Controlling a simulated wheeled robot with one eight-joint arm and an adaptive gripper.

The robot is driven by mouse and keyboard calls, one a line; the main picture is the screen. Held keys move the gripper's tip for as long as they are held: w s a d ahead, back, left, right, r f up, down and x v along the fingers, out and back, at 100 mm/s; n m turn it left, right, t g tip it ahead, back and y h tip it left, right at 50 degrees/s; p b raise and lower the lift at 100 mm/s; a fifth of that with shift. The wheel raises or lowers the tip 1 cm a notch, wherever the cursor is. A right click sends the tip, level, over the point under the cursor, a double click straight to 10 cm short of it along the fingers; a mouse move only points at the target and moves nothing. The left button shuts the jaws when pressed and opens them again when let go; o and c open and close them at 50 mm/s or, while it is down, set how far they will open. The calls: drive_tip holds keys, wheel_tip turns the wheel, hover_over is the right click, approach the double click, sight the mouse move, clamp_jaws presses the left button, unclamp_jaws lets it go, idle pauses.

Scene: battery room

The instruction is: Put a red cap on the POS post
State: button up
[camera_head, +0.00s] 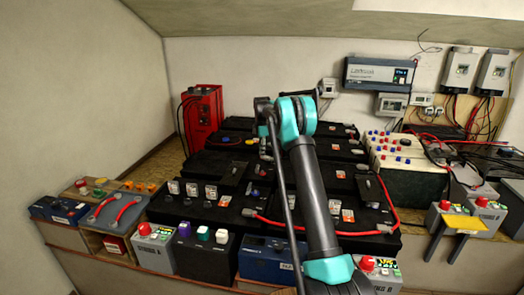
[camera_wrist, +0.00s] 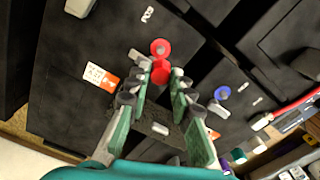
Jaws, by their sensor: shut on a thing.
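In the wrist view my gripper (camera_wrist: 160,80) is shut on a red cap (camera_wrist: 160,72), held between its fingertips. Just beyond it is a red round piece with a grey centre, at the POS post (camera_wrist: 160,47), near a white label that appears to read POS. The held cap overlaps or adjoins this piece in the picture; I cannot tell whether they touch. The black battery (camera_wrist: 110,50) lies beneath. In the head view my gripper (camera_head: 265,145) is small and partly hidden among the black batteries, and the held cap cannot be made out.
A blue round piece (camera_wrist: 222,92) sits on the battery to the right. A red cable (camera_head: 330,230) runs along the batteries' front. A red charger (camera_head: 202,115) stands at the back left.

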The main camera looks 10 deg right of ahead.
drive_tip(key=shift+f, duration=3.4)
drive_tip(key=shift+f, duration=1.1)
idle(0.4)
drive_tip(key=o, duration=0.8)
drive_tip(key=shift+c, duration=0.2)
drive_tip(key=o, duration=0.4)
drive_tip(key=shift+r, duration=0.1)
drive_tip(key=shift+r, duration=3.95)
